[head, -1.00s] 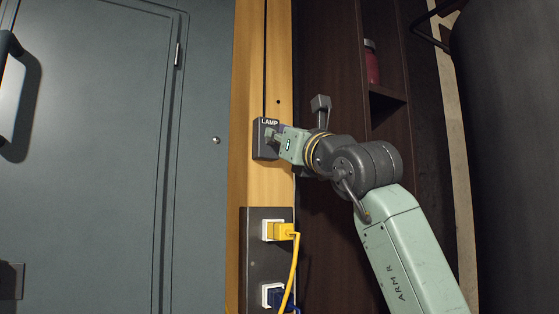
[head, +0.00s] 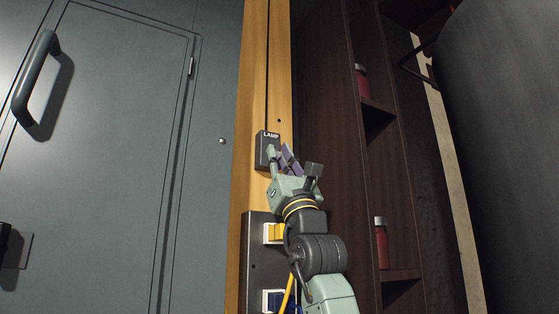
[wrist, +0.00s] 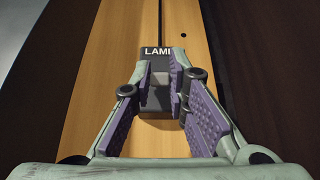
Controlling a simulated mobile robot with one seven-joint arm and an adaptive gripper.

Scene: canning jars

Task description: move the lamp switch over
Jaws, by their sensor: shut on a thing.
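The lamp switch is a dark box (head: 262,150) labelled LAMP, fixed to the wooden post. It also shows in the wrist view (wrist: 157,102), with a grey lever (wrist: 160,66) on its front. My gripper (head: 277,156) reaches the switch from below right. In the wrist view my gripper (wrist: 160,78) has a purple-padded finger on each side of the lever and is shut on it. The fingers hide the lever's sides, and the exact contact is hard to see. In the head view the lever is mostly hidden by my gripper.
A dark socket panel (head: 254,275) sits below the switch, with a yellow plug (head: 275,233) and a blue plug (head: 276,300); my arm partly covers it. A grey door with a handle (head: 35,85) is at left. Dark shelves with red bottles (head: 361,82) stand at right.

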